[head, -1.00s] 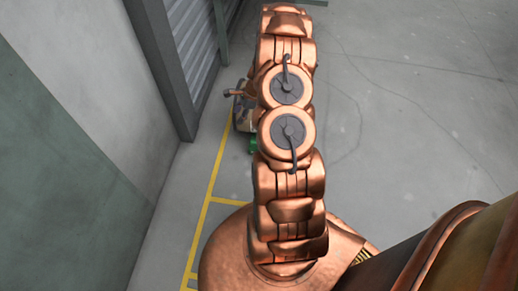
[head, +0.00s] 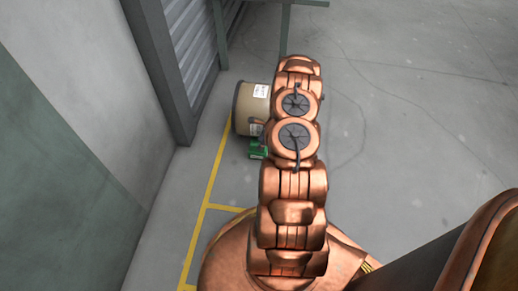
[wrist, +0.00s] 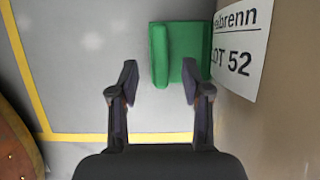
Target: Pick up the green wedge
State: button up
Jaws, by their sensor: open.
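The green wedge (head: 258,149) lies on the grey floor against the foot of a tan spool, partly hidden by my arm in the head view. In the wrist view the wedge (wrist: 181,48) sits at the upper middle, right beside the spool's printed label. My gripper (wrist: 159,82) is open and empty, its two fingers apart. The wedge lies just beyond the fingertips and to the right of the gap's middle; the right fingertip overlaps its lower right part in the picture. The left finger is clear of it. Contact cannot be told.
The tan spool (head: 246,107) stands close on the wedge's right in the wrist view. A yellow floor line (head: 216,165) runs along the left. A shutter and grey wall (head: 90,60) border the left. Open floor (head: 430,120) lies to the right.

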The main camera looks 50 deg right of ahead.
aim_at(253, 154)
jog(key=b+x, duration=0.2)
jog(key=x, duration=0.2)
jog(key=shift+w+f, duration=0.15)
jog(key=shift+f, duration=0.1)
grip_shut()
dwell(0.5)
